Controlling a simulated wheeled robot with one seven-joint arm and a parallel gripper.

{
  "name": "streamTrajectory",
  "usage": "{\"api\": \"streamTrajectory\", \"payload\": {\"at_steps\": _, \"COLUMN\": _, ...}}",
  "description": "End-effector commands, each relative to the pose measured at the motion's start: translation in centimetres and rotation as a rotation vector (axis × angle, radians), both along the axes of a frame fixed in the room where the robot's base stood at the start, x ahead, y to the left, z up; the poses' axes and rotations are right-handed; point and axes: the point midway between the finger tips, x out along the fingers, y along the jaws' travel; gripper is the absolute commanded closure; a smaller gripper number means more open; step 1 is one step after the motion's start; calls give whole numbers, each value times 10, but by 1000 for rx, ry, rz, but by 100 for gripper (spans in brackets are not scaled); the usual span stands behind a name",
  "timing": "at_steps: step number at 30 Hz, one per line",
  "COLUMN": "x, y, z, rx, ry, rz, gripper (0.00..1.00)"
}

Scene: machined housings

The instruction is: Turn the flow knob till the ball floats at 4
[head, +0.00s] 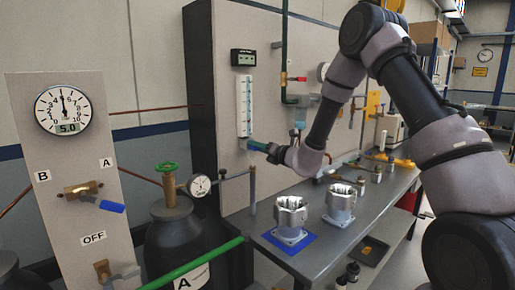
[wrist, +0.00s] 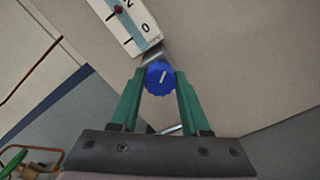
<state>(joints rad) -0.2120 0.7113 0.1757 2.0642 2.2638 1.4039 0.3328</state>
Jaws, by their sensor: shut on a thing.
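The flow meter (head: 244,105) is a white upright scale tube on the grey panel in the head view; its numbers are too small to read there. In the wrist view its lower end shows the marks 0 and 2, and the red ball (wrist: 118,9) sits about level with the 2. The blue flow knob (wrist: 159,78) is just below the tube, its pale pointer line slanting up to the right. My gripper (wrist: 159,88) has its green fingers shut on the knob from both sides. In the head view my gripper (head: 256,146) is just below the tube.
A bench (head: 330,222) below holds two metal housings, one on a blue mat (head: 290,240). A dark gas cylinder (head: 175,235) with a green handwheel and a gauge stands left. A panel (head: 62,160) with a round dial and valves is at far left.

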Motion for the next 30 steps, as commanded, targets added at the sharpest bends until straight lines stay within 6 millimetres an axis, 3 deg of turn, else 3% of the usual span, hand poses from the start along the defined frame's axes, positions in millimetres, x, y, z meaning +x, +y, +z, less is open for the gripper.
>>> {"api": "streamTrajectory", "payload": {"at_steps": 30, "x": 0, "y": -1, "z": -3, "rx": 603, "ry": 612, "rz": -1, "gripper": 100}}
